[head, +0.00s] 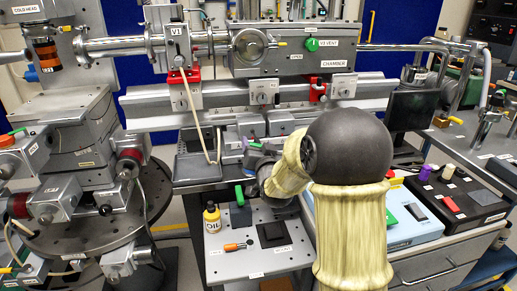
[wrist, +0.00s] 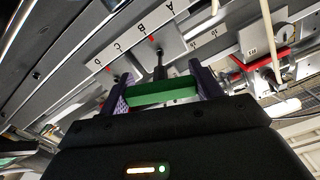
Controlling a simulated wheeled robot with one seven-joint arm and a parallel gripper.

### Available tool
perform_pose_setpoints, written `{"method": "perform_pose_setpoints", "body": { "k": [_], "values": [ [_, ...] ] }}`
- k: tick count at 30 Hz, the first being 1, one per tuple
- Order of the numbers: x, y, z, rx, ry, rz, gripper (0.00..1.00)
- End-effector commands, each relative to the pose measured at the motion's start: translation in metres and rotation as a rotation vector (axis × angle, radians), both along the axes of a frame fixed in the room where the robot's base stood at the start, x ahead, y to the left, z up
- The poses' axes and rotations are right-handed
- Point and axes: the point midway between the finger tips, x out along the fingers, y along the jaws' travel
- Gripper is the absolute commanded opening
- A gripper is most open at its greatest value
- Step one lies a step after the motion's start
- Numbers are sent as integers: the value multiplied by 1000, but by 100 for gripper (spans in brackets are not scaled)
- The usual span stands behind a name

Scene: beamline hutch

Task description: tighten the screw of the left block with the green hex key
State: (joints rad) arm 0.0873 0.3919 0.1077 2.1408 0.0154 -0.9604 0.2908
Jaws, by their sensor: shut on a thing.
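My gripper (head: 250,146) is in front of the lower rail under the chamber in the head view. It is shut on a green bar-like handle, which I take as the green hex key (wrist: 162,91), held crosswise between purple fingertips in the wrist view. The screw is not clearly visible.
A pale hose (head: 207,140) hangs left of my gripper. A blue-sided case (head: 410,228) stands at right.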

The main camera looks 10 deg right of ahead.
Motion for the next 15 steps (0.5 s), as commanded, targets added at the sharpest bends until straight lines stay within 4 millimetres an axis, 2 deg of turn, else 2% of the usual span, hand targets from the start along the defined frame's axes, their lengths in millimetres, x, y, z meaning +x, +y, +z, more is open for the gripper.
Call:
{"method": "perform_pose_setpoints", "body": {
  "k": [10,15],
  "values": [
    [0,0,0,9,-1,0,23],
    [0,-1,-1,151,-2,-1,23]
  ]
}}
